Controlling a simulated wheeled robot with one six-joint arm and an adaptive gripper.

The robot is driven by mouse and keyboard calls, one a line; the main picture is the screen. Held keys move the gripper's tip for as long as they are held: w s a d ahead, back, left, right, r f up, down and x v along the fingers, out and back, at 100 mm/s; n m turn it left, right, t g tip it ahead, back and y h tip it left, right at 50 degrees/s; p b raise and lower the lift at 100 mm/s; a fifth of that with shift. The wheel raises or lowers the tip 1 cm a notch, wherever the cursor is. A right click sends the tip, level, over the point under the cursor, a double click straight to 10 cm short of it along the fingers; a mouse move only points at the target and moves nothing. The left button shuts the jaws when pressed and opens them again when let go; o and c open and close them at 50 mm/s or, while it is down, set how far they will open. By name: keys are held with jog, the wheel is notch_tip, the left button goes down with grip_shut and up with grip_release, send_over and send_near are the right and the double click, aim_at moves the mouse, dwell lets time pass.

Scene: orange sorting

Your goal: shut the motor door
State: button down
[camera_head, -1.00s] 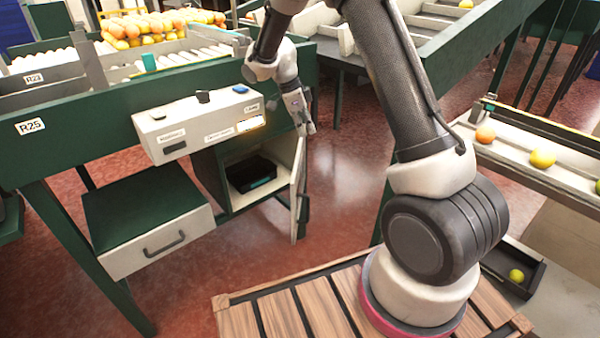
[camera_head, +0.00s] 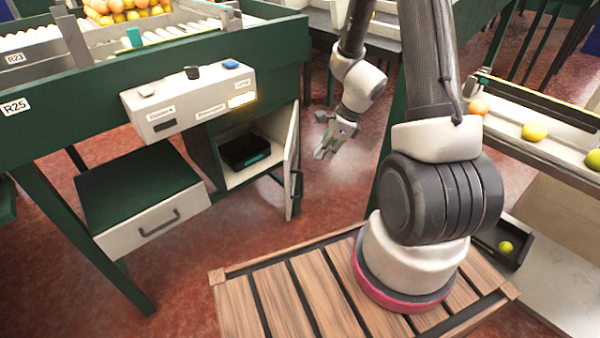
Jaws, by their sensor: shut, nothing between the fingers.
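The motor door (camera_head: 291,168) is a pale panel with a dark handle on its outer face. It stands swung open at the right side of the green cabinet below the control box. Inside the open compartment (camera_head: 233,181) sits a dark motor unit (camera_head: 246,152) with a teal part. My gripper (camera_head: 327,154) is to the right of the door, on its outer side, pointing down and to the left. It is shut and empty, and a gap shows between it and the door.
A white control box (camera_head: 190,102) with knobs and a lit panel juts out above the compartment. A drawer (camera_head: 153,222) stands to the left. A wooden slatted platform (camera_head: 290,300) is under my arm. Red floor is free right of the door.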

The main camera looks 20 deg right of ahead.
aim_at(300, 172)
jog(key=shift+w+a+f, duration=0.55)
jog(key=shift+a+f, duration=0.55)
jog(key=shift+f, duration=0.35)
jog(key=shift+w+a+f, duration=0.6)
jog(key=shift+a+f, duration=0.5)
jog(key=shift+f, duration=0.3)
jog(key=shift+w+a+f, duration=0.55)
jog(key=shift+a+f, duration=0.55)
jog(key=shift+f, duration=0.35)
